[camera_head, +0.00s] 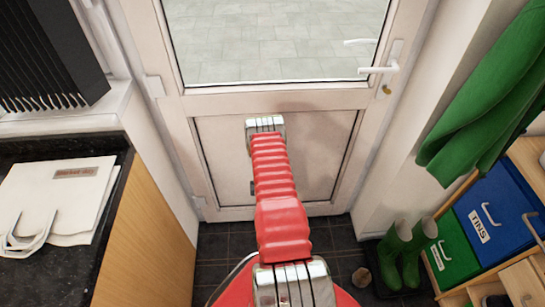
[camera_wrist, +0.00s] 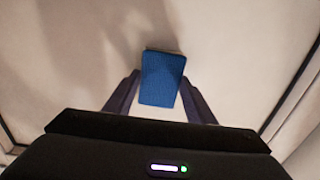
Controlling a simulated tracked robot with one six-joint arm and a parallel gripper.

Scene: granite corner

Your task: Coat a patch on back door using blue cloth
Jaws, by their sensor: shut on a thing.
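The back door (camera_head: 320,150) is white, with a glass upper pane and a solid lower panel, and it stands straight ahead in the head view. My red arm reaches toward its lower panel and hides my gripper there. In the wrist view my gripper (camera_wrist: 160,92) is shut on the blue cloth (camera_wrist: 162,78), a small folded blue pad between the two dark fingers. The cloth is in front of the pale door panel (camera_wrist: 235,60); I cannot tell whether it touches it. A shadow falls on the panel beside the cloth.
A dark counter (camera_head: 95,262) with a white bag (camera_head: 60,200) stands at left. Green boots (camera_head: 405,255), blue and green bins (camera_head: 495,215) and a hanging green coat (camera_head: 490,95) are at right. A white door handle (camera_head: 380,69) sticks out at upper right. Dark floor tiles show below the door.

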